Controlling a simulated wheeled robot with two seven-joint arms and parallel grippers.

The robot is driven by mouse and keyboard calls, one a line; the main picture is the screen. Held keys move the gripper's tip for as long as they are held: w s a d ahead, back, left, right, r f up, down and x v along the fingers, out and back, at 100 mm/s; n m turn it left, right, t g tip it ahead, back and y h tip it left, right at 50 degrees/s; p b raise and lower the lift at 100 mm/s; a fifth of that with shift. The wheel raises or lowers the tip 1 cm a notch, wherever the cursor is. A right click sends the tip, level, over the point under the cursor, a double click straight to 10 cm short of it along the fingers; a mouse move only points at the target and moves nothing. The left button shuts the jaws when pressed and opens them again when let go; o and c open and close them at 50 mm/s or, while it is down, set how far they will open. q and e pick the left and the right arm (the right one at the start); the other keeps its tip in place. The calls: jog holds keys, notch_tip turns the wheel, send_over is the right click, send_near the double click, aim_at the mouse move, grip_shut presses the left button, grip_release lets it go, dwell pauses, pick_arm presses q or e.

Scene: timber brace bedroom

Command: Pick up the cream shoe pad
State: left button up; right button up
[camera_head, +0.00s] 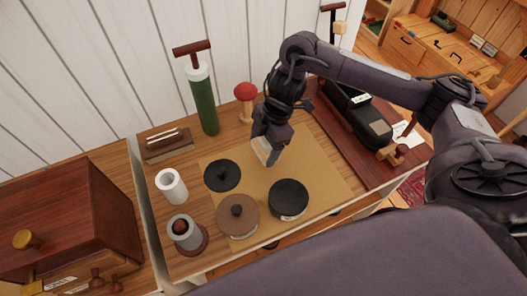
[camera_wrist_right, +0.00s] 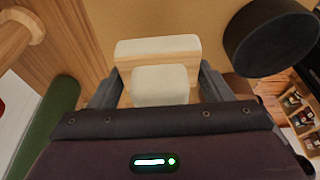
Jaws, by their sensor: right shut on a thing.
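The cream shoe pad (camera_head: 261,149) is a small pale block held between the fingers of my right gripper (camera_head: 268,152), above the tan mat (camera_head: 310,170). In the right wrist view the pad (camera_wrist_right: 160,86) sits between the two dark fingers of the right gripper (camera_wrist_right: 160,88), with a second pale strip on a wooden piece (camera_wrist_right: 157,46) just beyond it. I cannot tell from these views how far the pad is above the mat. My left gripper is not in view.
Around the mat stand a black round tin (camera_head: 288,199), a brown lidded tin (camera_head: 238,214), a black knobbed lid (camera_head: 222,176), a white cylinder (camera_head: 171,186) and a grey pot (camera_head: 184,233). A green pump (camera_head: 205,100) and a red-topped stand (camera_head: 246,95) are behind. The mat's right part is clear.

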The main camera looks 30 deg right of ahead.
aim_at(263, 140)
notch_tip(263, 140, up, 15)
jog(key=p, duration=0.4)
jog(key=shift+r, duration=0.15)
jog(key=o, duration=0.5)
jog(key=shift+c, duration=0.2)
jog(key=c, duration=0.3)
